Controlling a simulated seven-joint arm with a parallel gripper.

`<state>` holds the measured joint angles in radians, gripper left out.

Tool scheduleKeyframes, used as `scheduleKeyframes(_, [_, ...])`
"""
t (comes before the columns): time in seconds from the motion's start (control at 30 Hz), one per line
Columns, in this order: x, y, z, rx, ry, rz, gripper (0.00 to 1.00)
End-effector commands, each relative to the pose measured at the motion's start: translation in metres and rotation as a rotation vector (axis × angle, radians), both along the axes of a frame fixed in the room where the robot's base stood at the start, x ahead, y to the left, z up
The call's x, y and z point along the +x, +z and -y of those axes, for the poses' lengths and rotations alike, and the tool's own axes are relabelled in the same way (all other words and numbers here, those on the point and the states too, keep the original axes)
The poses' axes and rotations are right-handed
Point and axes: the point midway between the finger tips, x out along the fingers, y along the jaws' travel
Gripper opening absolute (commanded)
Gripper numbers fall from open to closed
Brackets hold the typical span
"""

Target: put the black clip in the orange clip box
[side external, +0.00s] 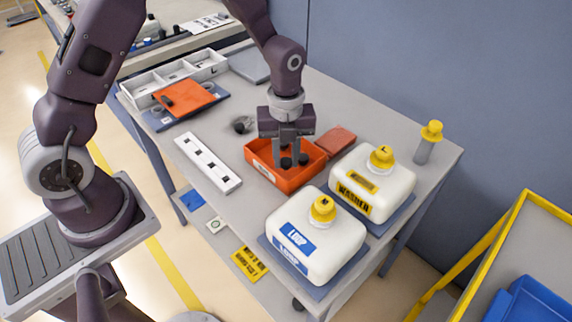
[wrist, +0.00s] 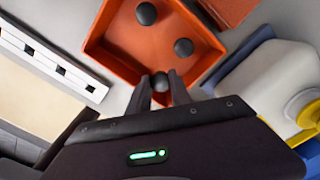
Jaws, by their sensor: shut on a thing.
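The orange clip box (side external: 263,169) is an open tray on the table, with a white label on its front. It also shows in the wrist view (wrist: 118,65). My gripper (side external: 292,162) points down into or just over the box. In the wrist view my gripper (wrist: 161,84) is shut on a round black clip (wrist: 161,80), near the box's near wall. Whether this clip touches the floor of the box I cannot tell. Two other round black clips (wrist: 146,13) and (wrist: 183,47) lie apart inside the box.
White jugs with yellow caps, one marked washer (side external: 375,185) and one with a blue label (side external: 318,240), stand close right and in front. A white slotted strip (side external: 208,163) lies left. A dark round item (side external: 242,124) and an orange flat piece (side external: 336,141) lie behind.

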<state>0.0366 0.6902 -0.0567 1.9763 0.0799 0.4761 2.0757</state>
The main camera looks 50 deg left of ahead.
Motion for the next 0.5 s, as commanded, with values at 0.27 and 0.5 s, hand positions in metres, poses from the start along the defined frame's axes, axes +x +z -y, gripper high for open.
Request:
scheduleKeyframes(0.27, [0.000,-0.025,0.000,0.000,0.001,0.000,0.00])
scheduleKeyframes(0.5, [0.000,-0.028,0.000,0.000,0.002,-0.001,0.00])
